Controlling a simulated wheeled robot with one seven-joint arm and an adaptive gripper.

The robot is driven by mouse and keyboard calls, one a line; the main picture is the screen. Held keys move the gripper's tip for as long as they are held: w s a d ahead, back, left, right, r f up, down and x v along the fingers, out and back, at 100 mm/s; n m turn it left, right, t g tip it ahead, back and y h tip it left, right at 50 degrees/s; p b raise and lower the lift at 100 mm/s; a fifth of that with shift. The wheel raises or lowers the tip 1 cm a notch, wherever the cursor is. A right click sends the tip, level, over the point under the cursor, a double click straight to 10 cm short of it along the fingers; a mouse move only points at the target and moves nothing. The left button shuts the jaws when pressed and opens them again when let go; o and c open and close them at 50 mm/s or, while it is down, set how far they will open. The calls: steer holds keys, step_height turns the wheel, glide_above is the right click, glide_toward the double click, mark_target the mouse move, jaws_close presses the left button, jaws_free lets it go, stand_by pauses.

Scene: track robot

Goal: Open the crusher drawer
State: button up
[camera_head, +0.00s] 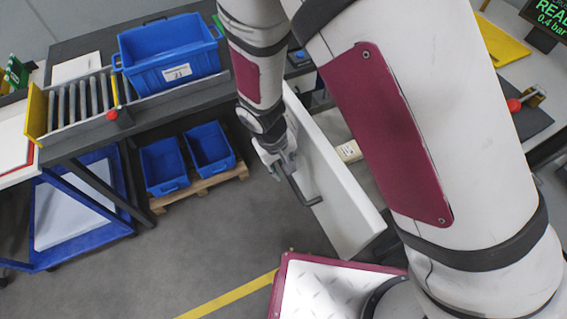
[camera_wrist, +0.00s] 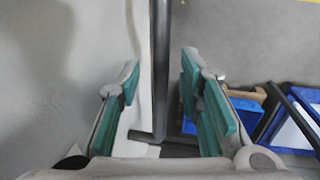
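The crusher drawer shows as a long white front panel (camera_head: 335,187) in the head view, with a dark bar handle (camera_head: 297,190) on its face. My gripper (camera_head: 277,166) is at the far end of that handle. In the wrist view the handle (camera_wrist: 160,70) runs between my two fingers with teal pads (camera_wrist: 163,100). The fingers are apart, with a gap visible on each side of the bar, so the gripper is open around it. My arm hides much of the crusher behind the panel, and I cannot tell how far the drawer stands out.
A blue crate (camera_head: 170,55) sits on the roller conveyor (camera_head: 82,104) at upper left. Two blue bins (camera_head: 208,147) stand on a pallet (camera_head: 200,187) below. A blue-framed cart (camera_head: 85,205) is at left. The grey floor (camera_head: 225,235) before the panel is clear.

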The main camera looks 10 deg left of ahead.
steer(key=shift+r, duration=0.1)
step_height(320, 180, up, 12)
steer(key=s+a, duration=0.1)
steer(key=a, duration=0.1)
steer(key=shift+s+f, duration=0.15)
steer(key=shift+f, duration=0.05)
stand_by(0.4)
